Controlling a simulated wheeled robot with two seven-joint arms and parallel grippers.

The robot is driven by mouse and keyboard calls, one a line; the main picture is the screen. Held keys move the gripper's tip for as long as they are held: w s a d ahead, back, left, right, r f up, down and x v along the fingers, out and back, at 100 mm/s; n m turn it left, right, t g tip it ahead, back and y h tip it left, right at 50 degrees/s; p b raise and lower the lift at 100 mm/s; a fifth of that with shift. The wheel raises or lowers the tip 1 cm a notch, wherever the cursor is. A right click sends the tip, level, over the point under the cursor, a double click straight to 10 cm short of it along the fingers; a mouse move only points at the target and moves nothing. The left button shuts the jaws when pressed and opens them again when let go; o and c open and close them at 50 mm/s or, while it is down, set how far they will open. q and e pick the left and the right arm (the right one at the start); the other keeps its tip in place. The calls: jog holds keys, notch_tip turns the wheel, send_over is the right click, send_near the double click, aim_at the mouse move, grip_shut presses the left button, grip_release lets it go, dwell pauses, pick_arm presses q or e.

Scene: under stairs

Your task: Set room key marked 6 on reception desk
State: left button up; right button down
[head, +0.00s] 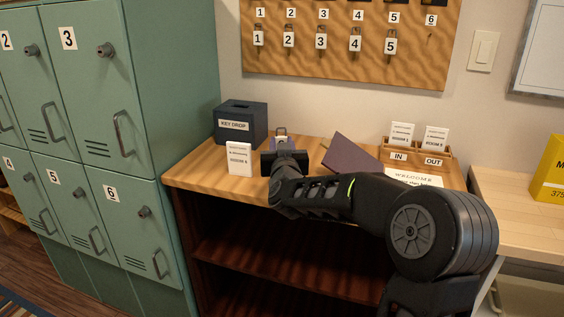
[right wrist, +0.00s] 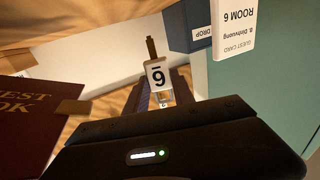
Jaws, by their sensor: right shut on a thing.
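The room key with a white number tag shows in the right wrist view (right wrist: 158,76). The tag is upside down there and reads as an underlined 6, with the key's shaft beyond it. My right gripper (right wrist: 158,98) is shut on the key. In the head view the right gripper (head: 284,146) is over the reception desk (head: 200,174), between the guest card and the dark book. A small part of the key (head: 281,132) shows beyond it. I cannot tell whether the key touches the desk. My left gripper is out of view.
A key drop box (head: 240,123) and a Room 6 guest card (head: 239,159) stand left of the gripper. A guest book (head: 350,154) and an in/out card holder (head: 418,152) are to the right. On the key board (head: 350,66), hook 6 is empty. Green lockers (head: 100,130) stand left.

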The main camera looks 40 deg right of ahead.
jog(key=shift+f, duration=2.5)
jog(key=shift+b, duration=0.3)
jog(key=shift+f, duration=0.15)
jog(key=c, duration=1.1)
grip_release()
jog(key=shift+o, duration=0.2)
jog(key=v, duration=1.2)
jog(key=shift+b, duration=0.45)
